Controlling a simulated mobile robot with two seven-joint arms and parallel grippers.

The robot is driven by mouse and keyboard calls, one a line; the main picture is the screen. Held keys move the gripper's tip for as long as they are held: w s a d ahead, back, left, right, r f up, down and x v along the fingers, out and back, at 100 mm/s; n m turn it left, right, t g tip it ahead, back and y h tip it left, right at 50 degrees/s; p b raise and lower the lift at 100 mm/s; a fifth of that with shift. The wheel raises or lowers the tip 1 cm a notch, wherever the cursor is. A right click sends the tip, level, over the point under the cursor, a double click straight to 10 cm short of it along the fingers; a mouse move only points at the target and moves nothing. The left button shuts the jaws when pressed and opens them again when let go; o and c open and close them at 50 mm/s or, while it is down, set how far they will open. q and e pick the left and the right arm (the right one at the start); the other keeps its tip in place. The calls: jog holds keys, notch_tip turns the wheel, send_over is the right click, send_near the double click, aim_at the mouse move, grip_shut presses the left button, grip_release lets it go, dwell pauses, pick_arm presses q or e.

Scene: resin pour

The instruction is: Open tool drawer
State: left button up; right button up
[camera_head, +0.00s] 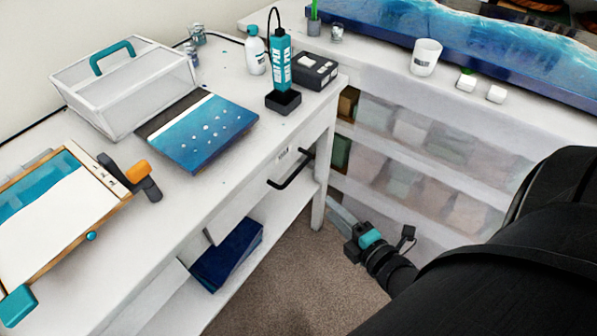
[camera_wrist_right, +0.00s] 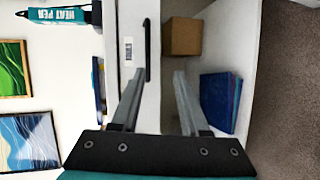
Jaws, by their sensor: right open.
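The tool drawer (camera_head: 303,150) is set under the top of the white workbench and looks shut. Its black bar handle (camera_head: 291,171) sticks out from the front, and a small label is beside it. In the right wrist view the handle (camera_wrist_right: 148,50) lies ahead of the fingertips, near the left finger. My right gripper (camera_head: 338,212) is open and empty, below and to the right of the handle, apart from it. Its two grey fingers also show in the right wrist view (camera_wrist_right: 158,75). My left gripper is not in view.
The lower shelf holds a dark blue block (camera_head: 227,254) and a brown box (camera_wrist_right: 182,37). On the bench are a heat pen (camera_head: 281,62), a blue panel (camera_head: 200,130) and a clear case (camera_head: 125,85). Bins (camera_head: 430,150) stand at right. Carpet lies open between.

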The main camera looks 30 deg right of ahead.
aim_at(298, 170)
jog(key=shift+n, duration=0.4)
jog(key=b+x, duration=0.1)
jog(key=x, duration=0.4)
jog(key=r+x, duration=0.1)
jog(key=x, duration=0.4)
jog(key=r+b+x, duration=0.1)
jog(key=x, duration=0.4)
jog(key=shift+w+a+r+b, duration=0.15)
jog(key=shift+w+r+b, duration=0.05)
jog(key=shift+w+b, duration=0.15)
grip_shut()
jog(key=shift+s, duration=0.1)
dwell(0.5)
